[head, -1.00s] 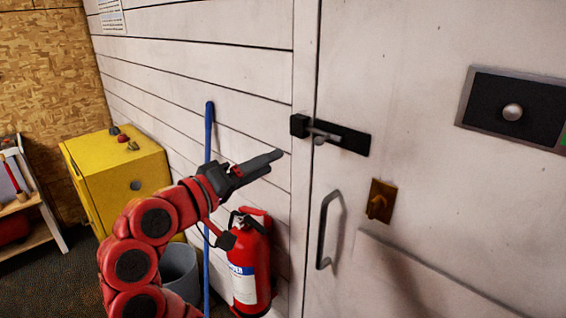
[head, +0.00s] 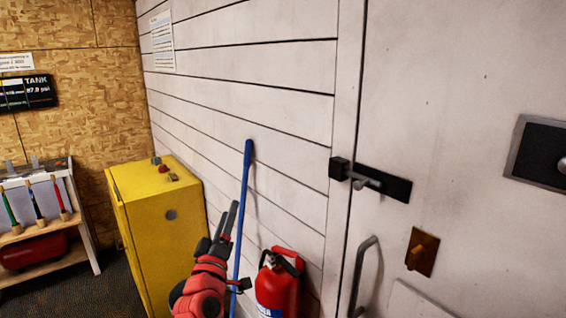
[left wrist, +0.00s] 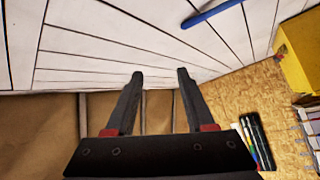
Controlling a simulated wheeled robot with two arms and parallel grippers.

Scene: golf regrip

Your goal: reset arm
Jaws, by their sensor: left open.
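My left gripper (head: 229,222) is at the lower middle of the head view, pointing up, in front of the plank wall and left of the blue pole. In the left wrist view the left gripper (left wrist: 160,76) has its two dark fingers apart with nothing between them. It is clear of the door (head: 450,130) and its bolt latch (head: 383,184). My right gripper is not in view.
A yellow cabinet (head: 160,215) stands left of my arm. A blue pole (head: 245,190) leans on the wall, and a red fire extinguisher (head: 278,285) is right of it. A wooden rack (head: 85,230) with coloured handles stands at the far left.

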